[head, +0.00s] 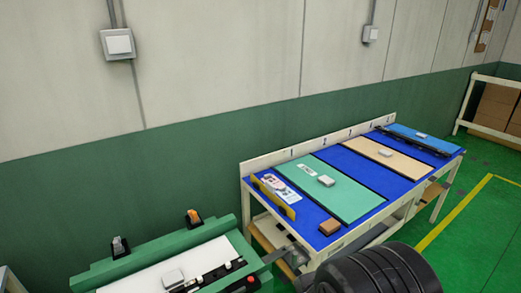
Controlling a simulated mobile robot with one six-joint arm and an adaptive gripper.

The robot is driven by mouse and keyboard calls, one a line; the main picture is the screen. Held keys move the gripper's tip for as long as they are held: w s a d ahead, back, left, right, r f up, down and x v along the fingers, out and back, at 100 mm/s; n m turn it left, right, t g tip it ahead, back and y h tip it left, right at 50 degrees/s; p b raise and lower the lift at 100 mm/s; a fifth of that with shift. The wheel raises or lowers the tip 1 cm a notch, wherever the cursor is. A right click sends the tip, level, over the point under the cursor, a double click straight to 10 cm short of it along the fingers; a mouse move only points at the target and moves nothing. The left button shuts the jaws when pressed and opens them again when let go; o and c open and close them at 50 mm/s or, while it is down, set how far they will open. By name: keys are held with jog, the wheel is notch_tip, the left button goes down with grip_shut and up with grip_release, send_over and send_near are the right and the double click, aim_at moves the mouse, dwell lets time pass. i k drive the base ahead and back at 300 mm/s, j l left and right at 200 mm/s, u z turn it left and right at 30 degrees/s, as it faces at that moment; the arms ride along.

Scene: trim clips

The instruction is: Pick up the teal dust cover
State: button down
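The teal dust cover (346,194) is a flat teal panel lying on the blue top of a long workbench, toward its left end. A small white block (326,180) sits on the panel near its middle, and a small white label (307,171) lies near its back left edge. My gripper is not in view, and no fingertips show.
On the blue-topped bench (310,216), a beige panel (400,163) and a blue panel (424,142) lie right of the teal one. A green fixture (160,257) stands at lower left.

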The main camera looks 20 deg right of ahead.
aim_at(348, 200)
jog(key=i+l, duration=0.2)
jog(key=l, duration=0.25)
jog(key=i+l+u, duration=0.15)
jog(key=l, duration=0.35)
jog(key=i+l, duration=0.3)
jog(key=l, duration=0.2)
jog(key=i+l+u, duration=0.1)
jog(key=l, duration=0.35)
jog(key=i+l+u, duration=0.1)
jog(key=i+l, duration=0.2)
jog(key=l, duration=0.25)
jog(key=i+l, duration=0.15)
jog(key=l, duration=0.35)
jog(key=i+l+u, duration=0.1)
jog(key=l, duration=0.45)
jog(key=i+l+u, duration=0.1)
jog(key=l, duration=0.4)
jog(key=i, duration=0.1)
